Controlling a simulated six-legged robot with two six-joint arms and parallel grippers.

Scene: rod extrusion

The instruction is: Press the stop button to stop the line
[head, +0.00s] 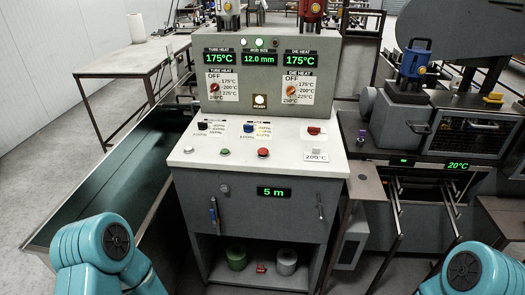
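A grey control console (262,205) stands in front of me with a white sloping top. On the top, near its front edge, sit a red round button (263,152), a green round button (224,151) and a pale button (188,149) in a row. The red button is at the right of this row. I cannot read any stop label on it. Both teal arms of mine show only at the bottom corners, well below and apart from the buttons. Neither gripper is in view.
The upright panel (315,112) carries lit 175°C displays and knobs. A "5 m" display (274,192) is on the front. A green-lined trough (110,180) runs left; a machine with a 20°C display (457,164) stands right. Space above the console top is clear.

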